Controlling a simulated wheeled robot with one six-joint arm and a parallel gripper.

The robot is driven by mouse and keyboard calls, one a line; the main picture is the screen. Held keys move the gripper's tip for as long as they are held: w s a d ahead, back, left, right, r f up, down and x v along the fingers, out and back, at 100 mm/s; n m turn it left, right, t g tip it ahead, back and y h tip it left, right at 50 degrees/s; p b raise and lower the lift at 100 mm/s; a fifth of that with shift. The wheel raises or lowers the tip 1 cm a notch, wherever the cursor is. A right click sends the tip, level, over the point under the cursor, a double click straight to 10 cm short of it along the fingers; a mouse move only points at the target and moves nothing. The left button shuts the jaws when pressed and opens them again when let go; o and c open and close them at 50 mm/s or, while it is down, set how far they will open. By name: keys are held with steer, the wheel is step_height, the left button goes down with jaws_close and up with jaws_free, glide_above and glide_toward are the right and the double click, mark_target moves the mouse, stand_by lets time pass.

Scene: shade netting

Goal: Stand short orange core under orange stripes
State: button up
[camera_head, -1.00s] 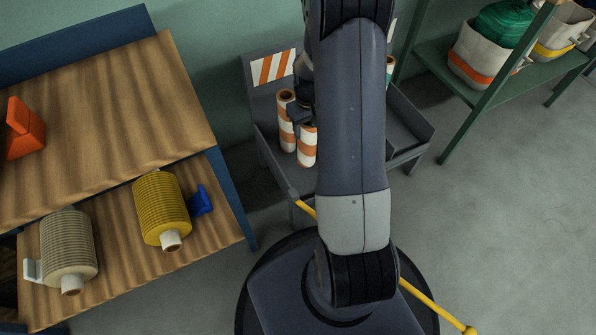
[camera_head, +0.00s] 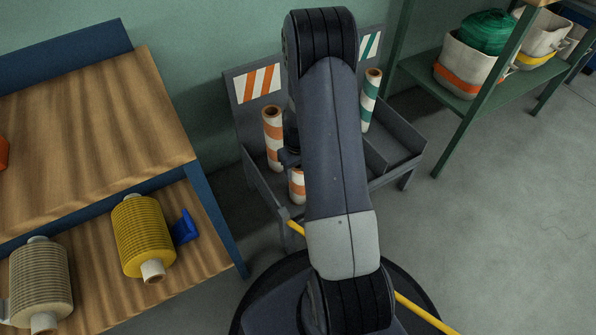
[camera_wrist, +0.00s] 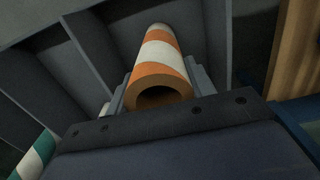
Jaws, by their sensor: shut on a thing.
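An orange-and-white striped core (camera_head: 297,187) is in the left bay of the grey cart, its upper part hidden by my gripper (camera_head: 290,156). In the wrist view my gripper (camera_wrist: 158,92) is shut on an orange-and-white core (camera_wrist: 162,52), its hollow end facing the camera. A second, taller-looking orange-striped core (camera_head: 273,140) stands behind it to the left, under the orange-striped panel (camera_head: 258,84). Whether the held core's base touches the cart floor cannot be told.
A green-striped core (camera_head: 370,100) stands in the right bay below a green-striped panel (camera_head: 371,46); it shows in the wrist view (camera_wrist: 38,155). The grey cart (camera_head: 262,187) has low walls. A wooden bench (camera_head: 95,120) with yellow spool (camera_head: 142,235) is left, a green shelf (camera_head: 450,90) right.

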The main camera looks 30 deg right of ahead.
steer(key=shift+r, duration=0.1)
steer(key=shift+f, duration=0.25)
steer(key=o, duration=1.4)
steer(key=shift+r, duration=0.1)
step_height(320, 180, up, 12)
steer(key=p, duration=0.4)
steer(key=shift+r+p, duration=0.15)
steer(key=shift+p, duration=0.15)
